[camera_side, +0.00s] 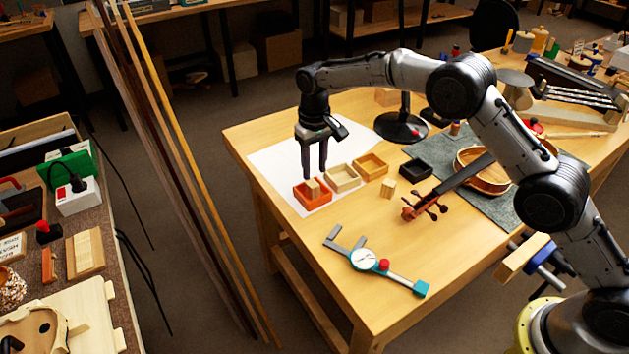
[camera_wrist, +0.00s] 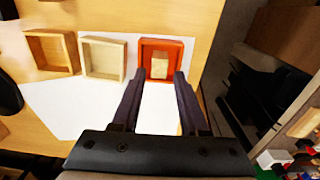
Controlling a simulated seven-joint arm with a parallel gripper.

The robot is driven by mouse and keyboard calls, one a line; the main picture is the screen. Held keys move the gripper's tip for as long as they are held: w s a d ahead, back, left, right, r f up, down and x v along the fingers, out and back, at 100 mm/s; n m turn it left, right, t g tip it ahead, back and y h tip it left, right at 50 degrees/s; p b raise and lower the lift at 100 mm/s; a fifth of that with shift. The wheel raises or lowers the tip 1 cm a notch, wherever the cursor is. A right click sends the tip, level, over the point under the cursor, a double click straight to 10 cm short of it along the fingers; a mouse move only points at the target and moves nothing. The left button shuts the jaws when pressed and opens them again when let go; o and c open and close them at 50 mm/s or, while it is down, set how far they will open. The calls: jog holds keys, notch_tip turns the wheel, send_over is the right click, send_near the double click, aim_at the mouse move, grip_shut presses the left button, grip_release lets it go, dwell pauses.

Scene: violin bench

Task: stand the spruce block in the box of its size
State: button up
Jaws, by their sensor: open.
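A small pale wooden block (camera_side: 313,187) is inside the orange-red box (camera_side: 300,197), its top showing above the rim; I cannot tell whether it touches the walls. In the wrist view this block (camera_wrist: 159,66) is inside the red box (camera_wrist: 146,44), with floor visible around it. My gripper (camera_side: 314,175) points down just above this box, its jaws open and apart from the block. In the wrist view the fingertips (camera_wrist: 160,76) are at the near side of the box. A second pale block (camera_side: 388,189) stands on the bare table. I cannot tell which block is spruce.
A black box (camera_side: 415,170), a violin neck with scroll (camera_side: 425,204) and a dial caliper (camera_side: 365,259) lie farther right and nearer.

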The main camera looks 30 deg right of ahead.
jog(key=shift+r, duration=2.65)
notch_tip(320, 180, up, 9)
jog(key=t, duration=0.1)
send_over(315, 185)
jog(key=s+d, duration=0.3)
jog(key=s, duration=0.2)
jog(key=s+d+r+t, duration=0.2)
jog(key=s+d+r, duration=0.3)
jog(key=s+r, duration=0.45)
jog(key=s+d+f+t, duration=0.1)
jog(key=s+d+f, duration=0.1)
jog(key=s, duration=1.1)
jog(key=s+d+f+t, duration=0.1)
jog(key=s+d+f, duration=0.2)
jog(key=s, duration=1.1)
jog(key=shift+s+d+f+t, duration=0.15)
jog(key=shift+d+t, duration=0.05)
jog(key=shift+t, duration=0.1)
